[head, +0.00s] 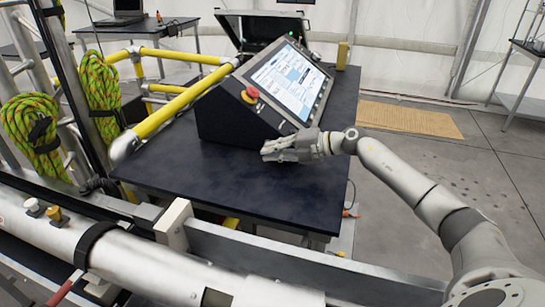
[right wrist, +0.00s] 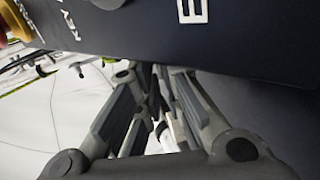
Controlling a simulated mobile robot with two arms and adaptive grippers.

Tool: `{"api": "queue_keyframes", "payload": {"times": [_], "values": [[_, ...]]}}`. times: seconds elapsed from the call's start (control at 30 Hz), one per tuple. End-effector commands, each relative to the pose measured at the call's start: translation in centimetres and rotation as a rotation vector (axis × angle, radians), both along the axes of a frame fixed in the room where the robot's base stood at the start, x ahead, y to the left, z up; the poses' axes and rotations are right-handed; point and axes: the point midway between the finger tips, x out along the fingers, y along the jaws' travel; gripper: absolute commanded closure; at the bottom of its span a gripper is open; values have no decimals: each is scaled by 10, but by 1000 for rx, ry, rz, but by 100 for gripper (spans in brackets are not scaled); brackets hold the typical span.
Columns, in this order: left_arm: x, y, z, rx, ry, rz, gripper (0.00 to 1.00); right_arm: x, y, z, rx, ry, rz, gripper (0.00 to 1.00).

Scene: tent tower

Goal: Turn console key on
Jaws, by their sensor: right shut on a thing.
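The console (head: 232,118) is a dark box with a sloped, lit screen (head: 288,78) and a red emergency button (head: 250,94), standing on a dark table. My right gripper (head: 268,152) is low at the console's front right edge, with its fingers close together. In the right wrist view the gripper (right wrist: 155,95) reaches under the console's dark face (right wrist: 240,35), which carries white lettering. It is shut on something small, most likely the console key. The key itself is hidden by the fingers, so its turn cannot be seen. My left gripper is not in view.
The dark tabletop (head: 195,172) is bare in front of the console. An open black case (head: 255,28) is behind. A metal beam (head: 260,255) and large white tube (head: 130,265) cross the foreground.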

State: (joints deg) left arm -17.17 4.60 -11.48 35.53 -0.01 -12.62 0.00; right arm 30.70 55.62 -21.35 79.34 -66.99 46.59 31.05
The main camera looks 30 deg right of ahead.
Motion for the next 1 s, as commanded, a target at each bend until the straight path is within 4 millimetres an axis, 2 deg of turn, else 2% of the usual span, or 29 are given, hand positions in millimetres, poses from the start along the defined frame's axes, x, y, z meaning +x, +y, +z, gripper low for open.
{"api": "queue_keyframes", "payload": {"times": [0.47, 0.5, 0.6, 1.0], "values": [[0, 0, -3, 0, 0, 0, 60, 0, 0, -1, 7, -7, 0, 100], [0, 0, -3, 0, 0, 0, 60, 0, 0, -1, 7, -7, 0, 87], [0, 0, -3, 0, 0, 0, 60, 0, 0, -1, 7, -7, 0, 75], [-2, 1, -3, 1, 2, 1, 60, -4, -4, 1, 7, -7, 0, 75]]}}
